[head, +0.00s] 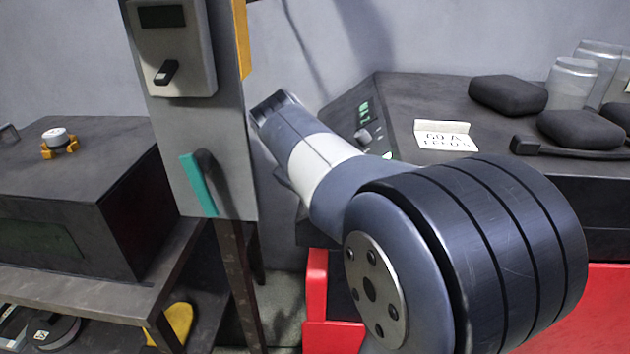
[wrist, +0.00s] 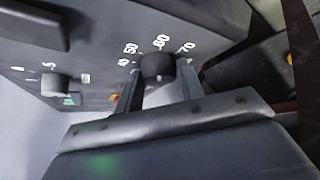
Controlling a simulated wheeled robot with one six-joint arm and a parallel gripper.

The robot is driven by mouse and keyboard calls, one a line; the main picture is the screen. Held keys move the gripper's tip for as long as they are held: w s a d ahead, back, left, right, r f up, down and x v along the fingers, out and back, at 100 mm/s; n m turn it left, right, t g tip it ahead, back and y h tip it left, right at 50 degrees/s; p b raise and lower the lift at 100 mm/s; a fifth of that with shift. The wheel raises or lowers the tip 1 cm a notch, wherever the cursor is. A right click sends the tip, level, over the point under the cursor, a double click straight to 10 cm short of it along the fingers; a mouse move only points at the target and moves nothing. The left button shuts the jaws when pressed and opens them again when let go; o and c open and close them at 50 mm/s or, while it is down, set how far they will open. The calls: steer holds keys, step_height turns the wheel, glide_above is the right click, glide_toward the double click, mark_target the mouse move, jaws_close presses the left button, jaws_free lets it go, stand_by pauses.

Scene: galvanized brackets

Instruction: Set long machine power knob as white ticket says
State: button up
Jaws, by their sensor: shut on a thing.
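My gripper (wrist: 158,84) shows in the wrist view, its two fingers closed on either side of a black knob (wrist: 157,66). The knob sits on a dark panel below printed numbers 40, 50, 60 and 70, with 60 straight above it. Its pointer mark cannot be made out. A second black knob (wrist: 57,85) with a small scale showing a 5 is to the left, clear of the fingers. In the head view, a white ticket (head: 446,135) on the dark machine (head: 400,92) appears to read "60 A" and "FEED 5". My arm hides my gripper there.
Dark rounded pads (head: 508,94) and clear jars (head: 572,82) stand on the machine top. A grey post panel (head: 222,150) with a teal-handled lever (head: 198,184) stands left of my arm. A darker box machine (head: 75,195) is at far left.

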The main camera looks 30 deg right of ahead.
stand_by(0.3)
steer(key=o, duration=0.7)
steer(key=shift+r, duration=0.1)
steer(key=p+v, duration=0.1)
steer(key=v, duration=0.9)
steer(key=shift+s+a+r, duration=0.15)
steer(key=shift+a+r, duration=0.1)
